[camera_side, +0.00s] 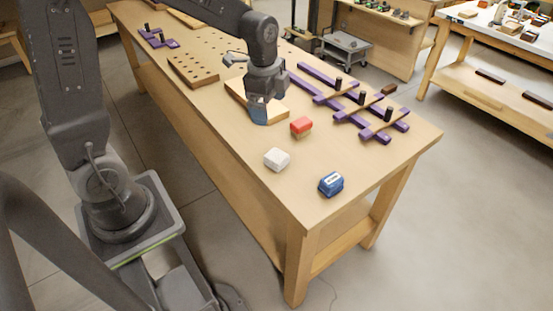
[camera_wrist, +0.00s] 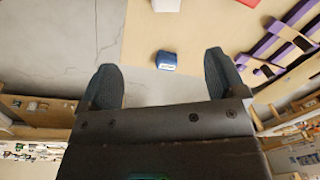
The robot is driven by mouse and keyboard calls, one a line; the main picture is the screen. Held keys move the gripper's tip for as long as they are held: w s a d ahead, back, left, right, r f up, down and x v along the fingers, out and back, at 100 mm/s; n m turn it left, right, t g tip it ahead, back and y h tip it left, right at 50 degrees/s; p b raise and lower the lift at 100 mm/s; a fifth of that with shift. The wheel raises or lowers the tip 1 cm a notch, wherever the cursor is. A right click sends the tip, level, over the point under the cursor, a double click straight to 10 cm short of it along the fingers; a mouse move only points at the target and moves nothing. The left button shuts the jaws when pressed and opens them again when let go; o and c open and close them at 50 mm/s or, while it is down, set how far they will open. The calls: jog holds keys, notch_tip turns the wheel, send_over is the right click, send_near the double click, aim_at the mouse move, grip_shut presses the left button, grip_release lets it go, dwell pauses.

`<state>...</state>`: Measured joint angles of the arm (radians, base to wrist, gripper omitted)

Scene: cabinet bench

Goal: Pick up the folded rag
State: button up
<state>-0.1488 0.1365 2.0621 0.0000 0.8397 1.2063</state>
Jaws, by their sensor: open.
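A small white block-like item (camera_side: 276,159) lies on the bench near its front edge; it looks most like the folded rag, but I cannot be sure. In the wrist view the white item (camera_wrist: 166,5) is cut off at the top edge. My gripper (camera_side: 259,116) hangs above the bench, up and left of the white item in the side view and apart from it. In the wrist view my gripper (camera_wrist: 161,62) has its two dark fingers spread wide with nothing between them.
A red-topped block (camera_side: 301,127) and a blue labelled block (camera_side: 331,184) lie nearby; the blue block (camera_wrist: 165,62) also shows in the wrist view. Purple slats with black pegs (camera_side: 350,100) stand behind. A peg-hole board (camera_side: 193,72) lies farther left.

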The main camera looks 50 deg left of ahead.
jog(key=w+a+f+m+g, duration=0.1)
jog(key=w+a+f+m, duration=0.15)
jog(key=f, duration=0.35)
send_over(276, 155)
jog(key=shift+m, duration=0.35)
jog(key=f, duration=0.8)
jog(key=shift+a+f, duration=0.15)
jog(key=shift+a, duration=0.05)
jog(key=shift+d+f, duration=0.15)
jog(key=shift+f, duration=1.15)
jog(key=shift+d+f, duration=0.1)
jog(key=shift+f, duration=1.2)
jog(key=shift+c, duration=0.3)
jog(key=c, duration=0.9)
